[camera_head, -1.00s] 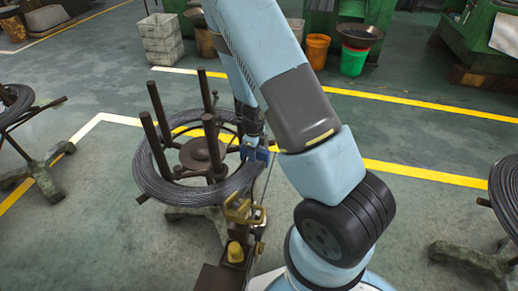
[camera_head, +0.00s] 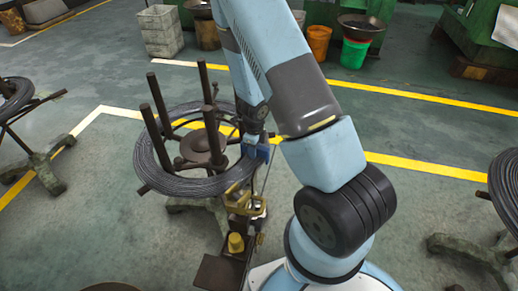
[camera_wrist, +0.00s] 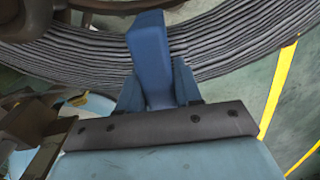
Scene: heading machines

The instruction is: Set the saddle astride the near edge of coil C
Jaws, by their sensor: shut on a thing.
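My gripper (camera_head: 256,139) is at the right side of the middle coil (camera_head: 187,187), a ring of dark wire on a stand with upright posts. It is shut on the saddle (camera_head: 264,152), a blue block. In the wrist view the saddle (camera_wrist: 150,55) stands between the two blue fingers of my gripper (camera_wrist: 158,88), its far end overlapping the coil's wires (camera_wrist: 240,45). Whether the saddle touches the coil or is above it I cannot tell. Its underside is hidden. No letter shows on the coil.
A brown stand with yellow fittings (camera_head: 236,243) is just in front of the coil. Other coils stand at far left (camera_head: 14,98) and far right (camera_head: 510,185). Buckets (camera_head: 320,40) and green machines (camera_head: 490,35) are at the back.

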